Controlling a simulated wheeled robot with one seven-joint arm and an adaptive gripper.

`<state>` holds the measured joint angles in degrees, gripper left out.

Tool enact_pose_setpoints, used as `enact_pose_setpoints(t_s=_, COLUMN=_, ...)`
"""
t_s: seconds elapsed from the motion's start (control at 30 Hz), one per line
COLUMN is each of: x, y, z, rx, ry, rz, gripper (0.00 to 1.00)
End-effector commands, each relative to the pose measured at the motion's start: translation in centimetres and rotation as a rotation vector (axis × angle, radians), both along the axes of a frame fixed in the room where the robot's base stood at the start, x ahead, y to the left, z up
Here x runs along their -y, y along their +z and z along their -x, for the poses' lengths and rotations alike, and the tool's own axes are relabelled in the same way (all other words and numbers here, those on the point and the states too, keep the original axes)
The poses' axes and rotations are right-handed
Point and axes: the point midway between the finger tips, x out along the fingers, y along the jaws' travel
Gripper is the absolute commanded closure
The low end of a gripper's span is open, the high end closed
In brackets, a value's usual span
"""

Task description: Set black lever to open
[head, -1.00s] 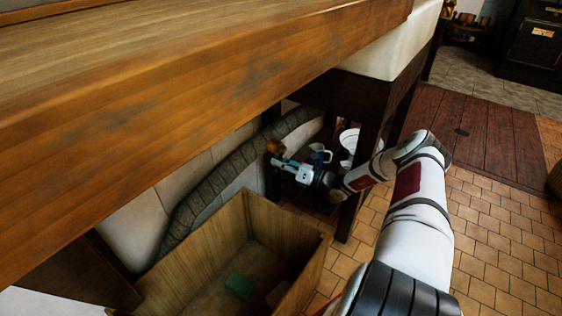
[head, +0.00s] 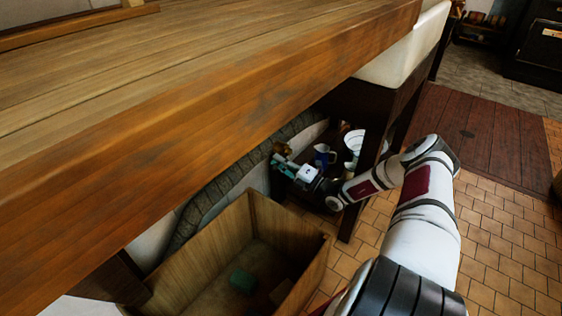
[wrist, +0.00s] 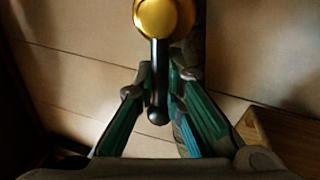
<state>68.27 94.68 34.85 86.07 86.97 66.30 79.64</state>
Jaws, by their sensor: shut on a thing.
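The black lever (wrist: 155,85) hangs down from a round brass valve (wrist: 165,17) in the wrist view. It points nearly straight down and ends in a rounded knob. My gripper (wrist: 160,80) has its two green-padded fingers on either side of the lever and is shut on it. In the head view my gripper (head: 284,166) is under the counter, close to the brass valve (head: 280,148). The lever itself is too small to make out there.
A wooden counter (head: 230,90) overhangs the space. An open wooden crate (head: 290,232) stands below my gripper. A dark table leg (head: 363,185) is close beside my forearm. Tiled floor (head: 500,240) is clear at right.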

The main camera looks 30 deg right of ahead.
Motion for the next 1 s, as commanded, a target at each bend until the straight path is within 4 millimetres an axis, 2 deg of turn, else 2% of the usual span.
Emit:
enact_pose_setpoints(t_s=0.3, x=-0.09, y=0.46, z=0.07, rx=-0.035, ry=0.0, rz=-0.093, gripper=1.0)
enact_pose_setpoints(t_s=0.8, x=-0.08, y=0.51, z=0.06, rx=-0.04, ry=0.0, rz=-0.107, gripper=1.0)
enact_pose_setpoints(t_s=0.83, x=-0.08, y=0.51, z=0.06, rx=-0.04, ry=0.0, rz=-0.107, gripper=0.83)
enact_pose_setpoints(t_s=0.9, x=-0.07, y=0.51, z=0.05, rx=-0.04, ry=0.0, rz=-0.107, gripper=0.69)
enact_pose_setpoints(t_s=1.0, x=-0.07, y=0.53, z=0.04, rx=-0.04, ry=0.0, rz=-0.106, gripper=0.69)
